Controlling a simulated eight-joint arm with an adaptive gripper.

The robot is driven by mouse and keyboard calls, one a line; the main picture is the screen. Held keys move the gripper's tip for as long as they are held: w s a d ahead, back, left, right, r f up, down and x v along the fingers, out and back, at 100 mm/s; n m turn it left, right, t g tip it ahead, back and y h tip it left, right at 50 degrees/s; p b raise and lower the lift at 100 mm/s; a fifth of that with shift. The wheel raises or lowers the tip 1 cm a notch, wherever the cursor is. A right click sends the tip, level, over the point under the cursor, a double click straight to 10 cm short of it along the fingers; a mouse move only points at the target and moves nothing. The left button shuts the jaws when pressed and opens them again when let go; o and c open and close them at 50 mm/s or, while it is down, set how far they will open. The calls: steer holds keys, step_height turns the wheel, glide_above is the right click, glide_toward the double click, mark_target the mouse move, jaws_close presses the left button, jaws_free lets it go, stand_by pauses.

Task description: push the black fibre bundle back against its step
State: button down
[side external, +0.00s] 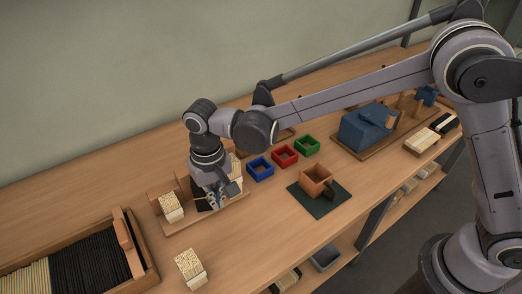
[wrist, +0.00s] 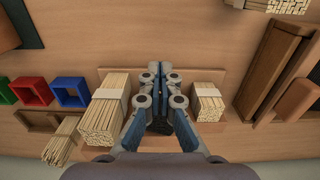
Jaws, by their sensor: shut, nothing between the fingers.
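The black fibre bundle (side external: 202,206) stands on a wooden board (side external: 207,217), partly hidden by my gripper. In the wrist view a dark patch of it (wrist: 160,127) shows between my finger linkages; most of it is covered. My gripper (side external: 212,204) points down over the board at the bundle, its fingers together with nothing held. In the wrist view the closed fingers (wrist: 160,78) lie between two banded pale bundles, one on the left (wrist: 105,112) and one on the right (wrist: 208,104). I cannot tell whether the fingers touch the black bundle, or its gap to the step.
Blue (side external: 260,169), red (side external: 285,156) and green (side external: 307,146) boxes stand right of the board. A tan box (side external: 316,180) sits on a dark mat. A loose pale bundle (side external: 190,268) lies in front; a wooden tray (side external: 152,265) of fibres is at left.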

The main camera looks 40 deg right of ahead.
mark_target(211, 209)
step_height(211, 209, down, 5)
steer(key=shift+f, duration=0.1)
steer(key=w, duration=0.3)
steer(key=shift+w, duration=0.55)
steer(key=shift+w, duration=1.1)
steer(key=shift+s, duration=0.1)
